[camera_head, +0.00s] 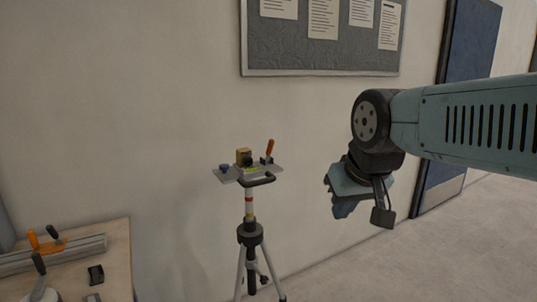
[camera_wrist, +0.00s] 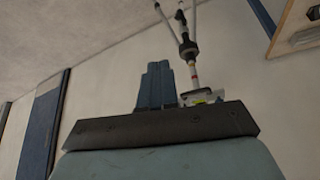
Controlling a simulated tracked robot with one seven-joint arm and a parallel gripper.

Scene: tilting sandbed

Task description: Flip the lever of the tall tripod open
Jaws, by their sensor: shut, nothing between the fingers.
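The tall tripod (camera_head: 248,238) stands near the wall, with a flat grey plate (camera_head: 228,176) on top. On the plate's right side is the lever (camera_head: 269,147), an orange handle on a dark base, standing nearly upright with a slight lean to the right. A tan box-like block (camera_head: 243,156) and a blue knob (camera_head: 224,168) are also on the plate. My gripper (camera_head: 340,206) is right of the tripod, apart from it, shut and empty. In the wrist view, its blue fingers (camera_wrist: 157,85) are together beside the upside-down tripod (camera_wrist: 187,47); the lever cannot be made out there.
A wooden table (camera_head: 110,262) at the lower left carries a metal rail (camera_head: 75,250) with an orange-handled clamp (camera_head: 34,240) and small black parts. A notice board (camera_head: 280,55) hangs on the wall behind. A blue door (camera_head: 465,50) is at the right. The floor between is clear.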

